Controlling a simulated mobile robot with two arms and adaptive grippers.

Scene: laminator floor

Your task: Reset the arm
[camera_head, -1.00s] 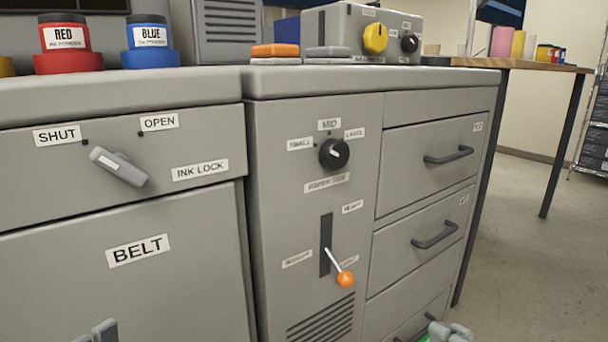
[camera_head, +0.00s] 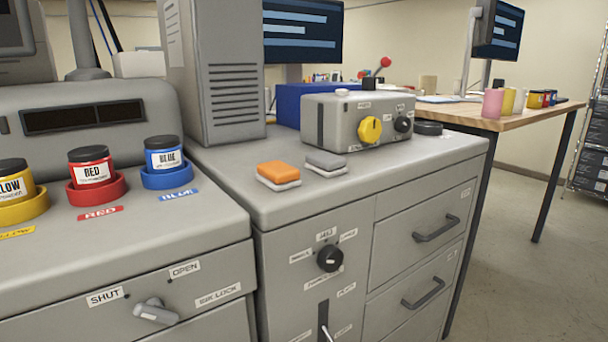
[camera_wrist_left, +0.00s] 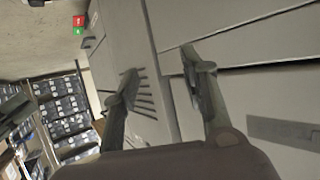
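Neither of my grippers shows in the head view. In the left wrist view my left gripper (camera_wrist_left: 160,85) has its two fingers spread apart with nothing between them. It is in front of a grey cabinet face (camera_wrist_left: 240,35), beside a row of dark vent slots (camera_wrist_left: 143,98). My right gripper is out of view.
Grey cabinets carry an ink lock handle (camera_head: 155,311), a black dial (camera_head: 329,258) and a lever (camera_head: 326,334). On top are red (camera_head: 91,168) and blue (camera_head: 163,155) ink jars and an orange block (camera_head: 278,170). A wooden table (camera_head: 480,115) stands right, with open floor beside it.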

